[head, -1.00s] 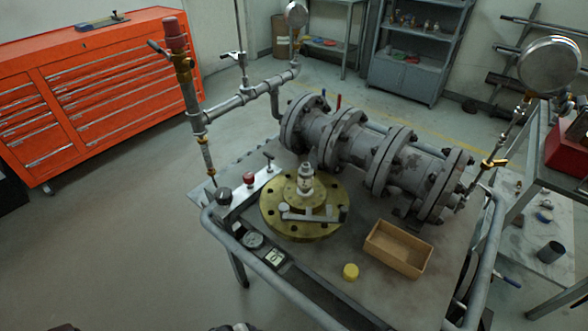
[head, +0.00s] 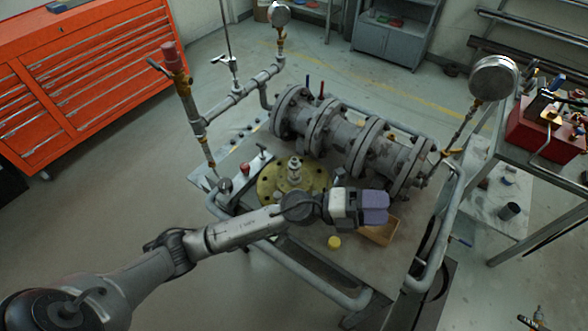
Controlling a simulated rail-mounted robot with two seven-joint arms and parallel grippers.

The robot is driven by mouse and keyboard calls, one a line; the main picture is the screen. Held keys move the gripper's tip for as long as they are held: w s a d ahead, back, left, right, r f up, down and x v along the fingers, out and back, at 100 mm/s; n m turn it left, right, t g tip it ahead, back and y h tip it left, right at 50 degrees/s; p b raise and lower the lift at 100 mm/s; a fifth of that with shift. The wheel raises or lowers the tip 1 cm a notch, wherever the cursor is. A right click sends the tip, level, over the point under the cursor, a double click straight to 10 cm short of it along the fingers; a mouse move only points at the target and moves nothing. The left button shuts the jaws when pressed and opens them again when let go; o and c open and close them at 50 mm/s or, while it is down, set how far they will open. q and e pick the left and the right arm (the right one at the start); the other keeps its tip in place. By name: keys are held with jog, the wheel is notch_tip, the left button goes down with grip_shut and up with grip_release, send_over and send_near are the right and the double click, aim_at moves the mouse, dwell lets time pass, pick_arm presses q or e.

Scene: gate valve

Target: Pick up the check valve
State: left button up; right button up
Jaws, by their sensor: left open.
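No part is clearly marked as the check valve, and I cannot tell for sure which one it is. A small upright silver fitting (head: 295,168) stands at the middle of the round brass flange (head: 268,183) on the cart. My left arm reaches in from the lower left, across the cart's front edge. My left gripper (head: 374,207), with bluish-purple fingers, is open over the cart, right of the flange and above the open tan box (head: 381,232). It hides part of the box and of the flange's right side. My right gripper is not in view.
A large grey flanged pipe assembly (head: 345,138) lies along the back of the cart. A yellow cap (head: 334,243) sits near the box. Tubular rails (head: 318,287) edge the cart. A gauge (head: 493,77) rises at the right, and an orange tool cabinet (head: 85,75) stands at the left.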

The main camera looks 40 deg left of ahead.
pick_arm(q)
jog(key=w+f+m+g+y+p, duration=0.1)
jog(key=w+f+m+g+y, duration=0.1)
jog(key=m+g, duration=0.4)
jog(key=r+g+y+p, duration=0.1)
jog(key=g+y+p, duration=0.3)
jog(key=y, duration=1.1)
send_over(295, 159)
jog(key=shift+d+g+b, duration=0.3)
jog(key=shift+d+g, duration=0.15)
jog(key=shift+g, duration=0.05)
jog(key=shift+a+f+y, duration=0.1)
jog(key=shift+a+y, duration=0.25)
jog(key=shift+y, duration=0.05)
notch_tip(295, 159, down, 7)
jog(key=shift+f, duration=0.1)
jog(key=shift+a+f, duration=0.1)
jog(key=shift+f, duration=0.95)
jog(key=shift+s+f, duration=0.1)
jog(key=shift+f, duration=1.85)
